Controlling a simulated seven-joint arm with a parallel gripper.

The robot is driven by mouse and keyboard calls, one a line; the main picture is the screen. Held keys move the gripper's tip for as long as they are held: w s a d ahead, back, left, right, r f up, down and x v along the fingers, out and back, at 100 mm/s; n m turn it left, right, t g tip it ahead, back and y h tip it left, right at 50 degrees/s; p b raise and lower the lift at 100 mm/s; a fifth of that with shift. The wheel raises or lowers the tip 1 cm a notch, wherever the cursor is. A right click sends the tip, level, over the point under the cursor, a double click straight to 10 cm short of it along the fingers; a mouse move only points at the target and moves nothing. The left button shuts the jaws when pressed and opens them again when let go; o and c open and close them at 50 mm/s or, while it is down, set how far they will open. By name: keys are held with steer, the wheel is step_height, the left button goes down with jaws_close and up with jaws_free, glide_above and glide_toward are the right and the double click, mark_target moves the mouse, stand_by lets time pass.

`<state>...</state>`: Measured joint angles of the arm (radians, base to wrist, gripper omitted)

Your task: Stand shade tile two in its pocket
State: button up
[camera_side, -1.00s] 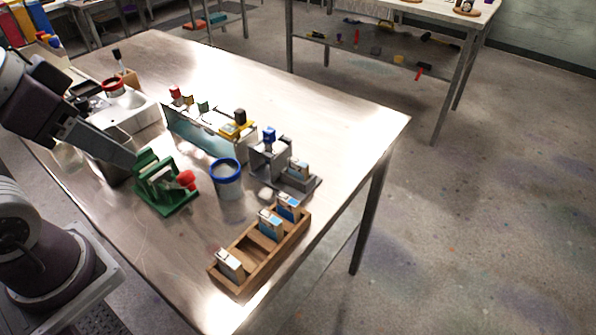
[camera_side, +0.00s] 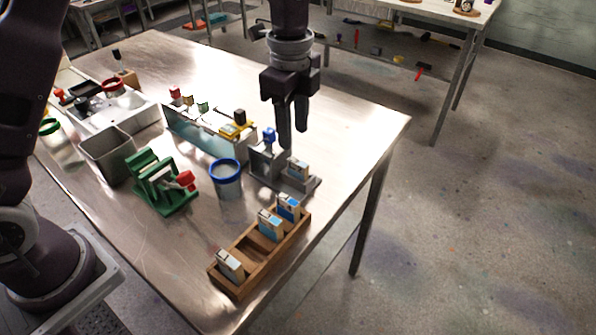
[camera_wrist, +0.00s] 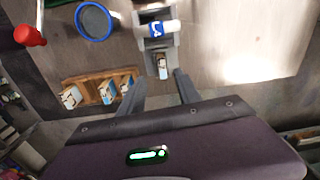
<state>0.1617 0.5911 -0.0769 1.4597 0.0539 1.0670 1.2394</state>
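A wooden rack (camera_side: 262,262) stands near the table's front right edge and also shows in the wrist view (camera_wrist: 86,84). It holds a tile (camera_side: 229,264) at its near end and two tiles (camera_side: 270,224) (camera_side: 288,207) toward its far end. A pocket between them is empty. Another pale tile with a blue patch (camera_side: 298,170) stands in a grey holder (camera_side: 268,180); in the wrist view this tile (camera_wrist: 162,68) lies ahead of the fingertips. Tile numbers are not legible. My gripper (camera_side: 292,138) is open and empty, pointing down above the grey holder.
A blue-rimmed cup (camera_side: 226,188) and a green stand with a red knob (camera_side: 165,190) are left of the grey holder. A long rack with coloured clips (camera_side: 205,135) stands behind. The table's right side is clear.

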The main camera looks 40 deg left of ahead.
mark_target(298, 162)
steer(key=shift+m, duration=0.5)
steer(key=f, duration=0.9)
steer(key=shift+w+d, duration=0.3)
jaws_close()
